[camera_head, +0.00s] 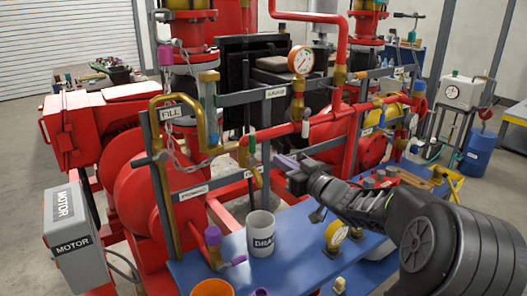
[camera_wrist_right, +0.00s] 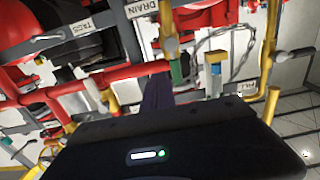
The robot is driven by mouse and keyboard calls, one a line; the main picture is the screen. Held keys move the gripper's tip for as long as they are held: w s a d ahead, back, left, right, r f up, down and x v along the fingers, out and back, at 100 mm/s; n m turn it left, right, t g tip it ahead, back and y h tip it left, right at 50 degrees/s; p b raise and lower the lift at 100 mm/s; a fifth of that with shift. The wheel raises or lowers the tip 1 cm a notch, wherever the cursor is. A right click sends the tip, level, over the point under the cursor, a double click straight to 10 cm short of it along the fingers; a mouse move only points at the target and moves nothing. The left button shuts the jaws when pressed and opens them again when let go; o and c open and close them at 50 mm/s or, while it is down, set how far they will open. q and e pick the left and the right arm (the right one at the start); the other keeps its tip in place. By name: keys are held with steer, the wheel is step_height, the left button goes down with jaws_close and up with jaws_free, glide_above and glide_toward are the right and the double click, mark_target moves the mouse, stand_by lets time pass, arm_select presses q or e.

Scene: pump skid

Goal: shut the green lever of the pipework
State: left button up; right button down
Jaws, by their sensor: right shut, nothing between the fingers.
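A green lever (camera_head: 252,142) stands upright at the pipework, near the left end of the horizontal red pipe (camera_head: 275,131). It also shows in the right wrist view (camera_wrist_right: 176,71), just above and right of my fingers. My right gripper (camera_head: 281,160) comes in from the right, shut and empty, with its purple-grey fingers pointing left toward the lever. In the wrist view the shut fingers (camera_wrist_right: 158,92) end close to the lever; I cannot tell whether they touch it. The lower end of the lever is hard to make out. My left gripper is not in view.
A brass pipe (camera_head: 160,130) and a hanging chain (camera_head: 182,125) are left of the lever. A DRAIN mug (camera_head: 261,238) stands below on the blue bench (camera_head: 300,250). A pressure gauge (camera_head: 300,60) rises above the red pipe. A grey motor box (camera_head: 72,235) is at the left.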

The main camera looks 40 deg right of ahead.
steer(key=shift+s+d+r, duration=0.25)
steer(key=shift+s+r, duration=0.25)
steer(key=shift+r, duration=0.15)
steer(key=shift+w, duration=0.3)
